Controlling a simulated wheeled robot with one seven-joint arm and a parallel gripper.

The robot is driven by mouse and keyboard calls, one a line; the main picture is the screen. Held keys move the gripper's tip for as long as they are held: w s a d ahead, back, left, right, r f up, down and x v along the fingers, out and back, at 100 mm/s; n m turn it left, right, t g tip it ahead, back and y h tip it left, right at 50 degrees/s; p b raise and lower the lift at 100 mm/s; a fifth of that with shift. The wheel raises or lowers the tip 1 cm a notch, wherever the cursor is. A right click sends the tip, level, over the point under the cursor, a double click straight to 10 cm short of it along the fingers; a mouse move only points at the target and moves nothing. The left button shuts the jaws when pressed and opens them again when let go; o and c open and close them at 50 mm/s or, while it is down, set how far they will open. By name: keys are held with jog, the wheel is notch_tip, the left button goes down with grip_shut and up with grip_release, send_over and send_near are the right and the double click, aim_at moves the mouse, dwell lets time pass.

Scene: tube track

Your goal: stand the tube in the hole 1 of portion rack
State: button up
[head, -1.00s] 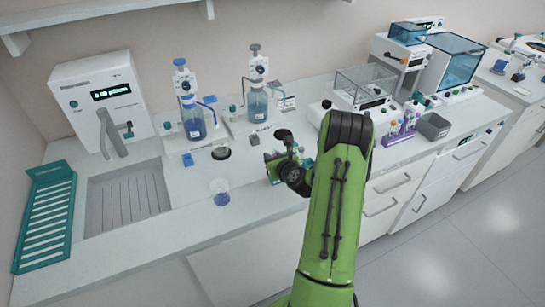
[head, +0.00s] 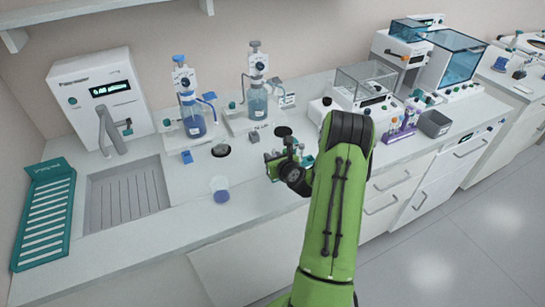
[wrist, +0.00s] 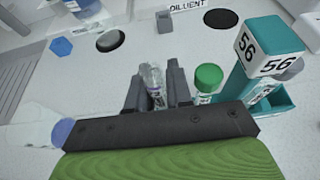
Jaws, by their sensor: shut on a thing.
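My gripper (wrist: 157,92) is shut on a clear tube (wrist: 153,78), which stands roughly upright between the dark fingers in the wrist view. Its lower end is hidden by the gripper body. A green-capped tube (wrist: 207,82) stands between my gripper and those blocks. In the head view my gripper (head: 276,166) is over the front of the counter, and my arm hides most of the rack. I cannot read hole numbers or see hole 1.
A clear cup with a blue base (head: 220,188) stands left of my gripper. Two dispenser bottles (head: 193,122) (head: 257,103) stand behind, with dark round openings in the counter before them. A purple tube rack (head: 400,128) and grey bin (head: 434,124) lie right. The sink (head: 128,195) is left.

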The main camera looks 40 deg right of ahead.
jog(key=shift+f, duration=0.15)
jog(key=shift+f+b, duration=0.45)
jog(key=shift+f, duration=0.15)
jog(key=o, duration=0.9)
